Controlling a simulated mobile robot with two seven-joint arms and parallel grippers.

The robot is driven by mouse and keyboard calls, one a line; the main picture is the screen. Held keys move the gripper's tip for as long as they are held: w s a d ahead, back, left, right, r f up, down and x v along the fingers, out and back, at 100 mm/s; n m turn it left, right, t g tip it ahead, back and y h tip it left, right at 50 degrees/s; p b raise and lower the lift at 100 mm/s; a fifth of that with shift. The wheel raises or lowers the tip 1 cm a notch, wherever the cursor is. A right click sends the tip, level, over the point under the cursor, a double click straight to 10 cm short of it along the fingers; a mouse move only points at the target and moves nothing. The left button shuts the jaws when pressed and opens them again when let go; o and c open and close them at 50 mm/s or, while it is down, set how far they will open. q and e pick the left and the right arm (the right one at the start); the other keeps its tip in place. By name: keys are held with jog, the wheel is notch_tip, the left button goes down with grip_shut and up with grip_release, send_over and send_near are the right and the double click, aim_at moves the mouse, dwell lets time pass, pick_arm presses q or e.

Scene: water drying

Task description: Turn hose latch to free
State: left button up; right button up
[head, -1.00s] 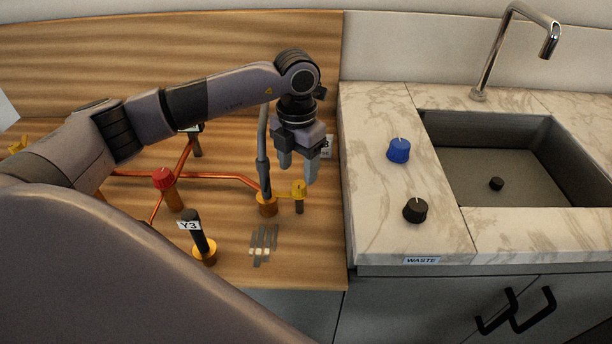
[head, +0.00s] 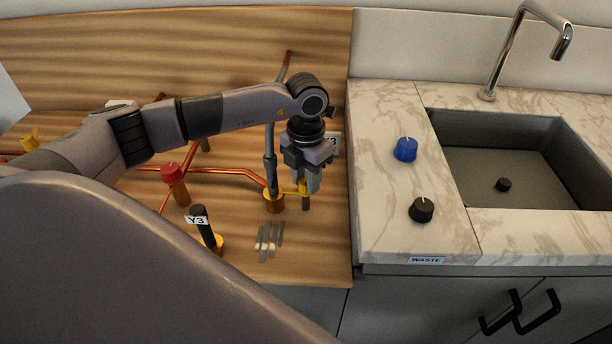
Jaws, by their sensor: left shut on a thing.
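The yellow latch (head: 291,191) reaches out to the right from the yellow collar (head: 274,204) at the foot of the grey hose (head: 270,168), on the wooden panel. A dark peg (head: 306,204) shows below the latch's outer end. My left gripper (head: 308,187) comes down from above and is shut on the outer end of the latch. Its fingers hide most of the latch's knob. My right gripper is not in view.
A red knob (head: 173,172), copper pipes (head: 225,170) and a dark plug labelled Y3 (head: 204,222) lie left of the hose. Several grey strips (head: 269,238) are in front. The marble counter (head: 385,190) with blue (head: 405,149) and black (head: 421,209) knobs is at right.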

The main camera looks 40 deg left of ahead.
pick_arm(q)
jog(key=m+b, duration=0.3)
jog(key=m, duration=0.1)
jog(key=shift+f+m, duration=0.1)
jog(key=shift+m, duration=0.3)
jog(key=m+b, duration=0.2)
jog(key=m, duration=0.3)
jog(key=shift+b, duration=0.35)
jog(key=m+b, duration=0.2)
jog(key=m, duration=0.3)
jog(key=shift+m+b, duration=0.3)
jog(key=shift+m, duration=1.2)
jog(key=shift+r, duration=0.2)
jog(key=o, duration=1)
